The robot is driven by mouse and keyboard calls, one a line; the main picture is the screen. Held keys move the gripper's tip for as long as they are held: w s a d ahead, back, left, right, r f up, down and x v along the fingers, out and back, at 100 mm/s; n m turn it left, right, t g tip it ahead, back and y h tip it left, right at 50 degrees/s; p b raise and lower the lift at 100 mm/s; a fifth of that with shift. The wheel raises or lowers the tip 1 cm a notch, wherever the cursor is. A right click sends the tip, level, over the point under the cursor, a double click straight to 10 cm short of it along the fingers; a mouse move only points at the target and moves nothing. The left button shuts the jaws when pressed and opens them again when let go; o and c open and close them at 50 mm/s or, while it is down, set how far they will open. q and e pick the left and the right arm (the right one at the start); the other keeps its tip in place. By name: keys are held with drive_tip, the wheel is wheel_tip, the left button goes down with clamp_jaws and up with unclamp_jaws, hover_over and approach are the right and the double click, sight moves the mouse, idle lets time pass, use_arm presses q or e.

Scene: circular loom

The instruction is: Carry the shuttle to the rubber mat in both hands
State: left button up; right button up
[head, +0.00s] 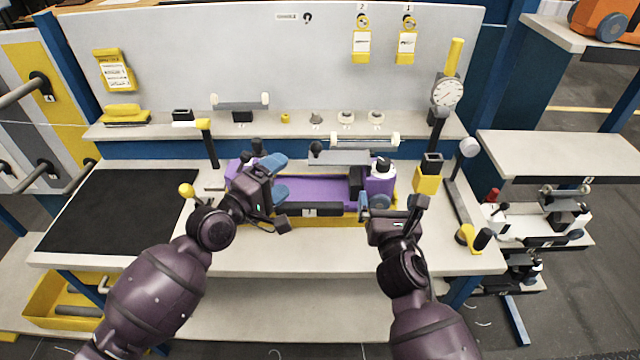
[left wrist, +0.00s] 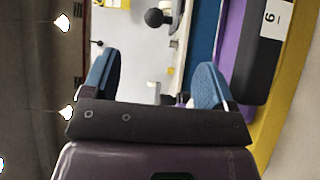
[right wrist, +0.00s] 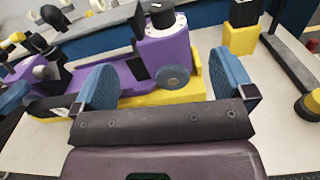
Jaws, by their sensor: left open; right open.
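The purple shuttle (head: 318,190) lies lengthwise in a yellow cradle (head: 345,219) on the workbench, with black fittings and a dark wheel at its right end. The black rubber mat (head: 115,212) lies flat and bare at the bench's left. My left gripper (head: 277,178) is open over the shuttle's left part and hides some of it; the shuttle's side (left wrist: 232,45) shows beside its right finger in the left wrist view. My right gripper (head: 390,207) is open in front of the shuttle's right end; the shuttle (right wrist: 172,57) is ahead of its fingers in the right wrist view. Neither holds anything.
A yellow-knobbed post (head: 187,190) and a dark upright (head: 208,145) stand between mat and shuttle. A yellow block (head: 427,180) and a gauge stand (head: 446,95) are at the right. A shelf (head: 280,127) with small parts runs behind. The front bench strip is clear.

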sight(313, 152)
use_arm(q)
drive_tip(key=shift+a, duration=0.1)
drive_tip(key=shift+n, duration=0.3)
use_arm(e)
drive_tip(key=shift+n, duration=0.5)
use_arm(q)
drive_tip(key=x, duration=1.1)
use_arm(e)
drive_tip(key=w, duration=1)
drive_tip(key=shift+w, duration=0.4)
use_arm(q)
drive_tip(key=c, duration=1.1)
use_arm(e)
drive_tip(key=c, duration=1.1)
use_arm(q)
drive_tip(key=c, duration=0.3)
use_arm(e)
drive_tip(key=shift+c, duration=0.8)
